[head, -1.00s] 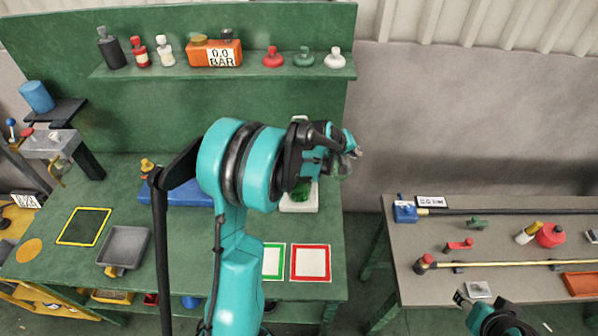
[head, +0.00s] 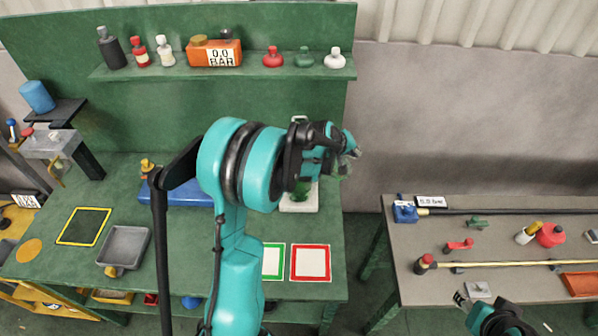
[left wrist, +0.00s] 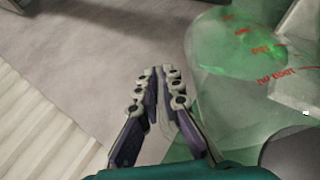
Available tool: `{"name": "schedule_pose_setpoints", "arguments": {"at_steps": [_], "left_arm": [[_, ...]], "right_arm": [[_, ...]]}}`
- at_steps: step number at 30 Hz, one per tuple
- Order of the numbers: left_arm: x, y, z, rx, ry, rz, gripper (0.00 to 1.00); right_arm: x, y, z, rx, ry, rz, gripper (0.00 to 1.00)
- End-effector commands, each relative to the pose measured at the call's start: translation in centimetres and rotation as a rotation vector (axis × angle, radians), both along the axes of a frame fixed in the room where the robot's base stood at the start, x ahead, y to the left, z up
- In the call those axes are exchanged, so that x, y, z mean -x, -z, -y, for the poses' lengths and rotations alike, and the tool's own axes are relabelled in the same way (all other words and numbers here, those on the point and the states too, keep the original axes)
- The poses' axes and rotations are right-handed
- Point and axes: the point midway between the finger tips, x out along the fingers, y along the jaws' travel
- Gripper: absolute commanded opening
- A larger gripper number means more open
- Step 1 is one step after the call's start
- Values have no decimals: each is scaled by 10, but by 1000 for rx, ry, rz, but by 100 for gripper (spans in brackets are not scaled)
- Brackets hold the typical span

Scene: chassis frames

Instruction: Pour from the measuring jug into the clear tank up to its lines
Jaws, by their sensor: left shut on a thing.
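My left gripper (head: 346,152) is raised over the right end of the green bench. In the left wrist view its fingers (left wrist: 165,80) are closed together, shut on the measuring jug. The clear jug (left wrist: 230,50) fills the right of that view, with red markings and green tint inside; its handle is hard to make out. In the head view only a bit of the clear jug (head: 344,168) shows beside the gripper. Below, a white base (head: 299,207) with green above it is mostly hidden by my arm; I cannot tell whether this is the tank. My right gripper (head: 462,299) is low at right, too small to read.
A red-framed white square (head: 310,263) and a partly hidden green-framed one (head: 273,261) lie on the green bench. A grey tray (head: 123,247) is at left. A shelf (head: 225,71) holds bottles and an orange gauge box. A grey table (head: 500,240) with rods stands at right.

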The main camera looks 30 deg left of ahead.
Motion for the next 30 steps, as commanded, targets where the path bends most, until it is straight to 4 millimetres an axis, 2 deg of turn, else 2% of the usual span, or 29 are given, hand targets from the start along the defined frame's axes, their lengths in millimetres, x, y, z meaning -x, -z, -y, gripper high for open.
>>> {"name": "schedule_pose_setpoints", "arguments": {"at_steps": [8, 17, 30], "left_arm": [[-3, 6, 3, -33, 2, -26, 0], [-13, 45, 16, -139, 4, -115, 0], [-32, 98, 37, -413, 5, -347, 0]], "right_arm": [[0, 3, 0, 0, 0, 0, 49], [0, 24, 0, 0, 0, 0, 49], [0, 53, 0, 0, 0, 0, 49]]}}
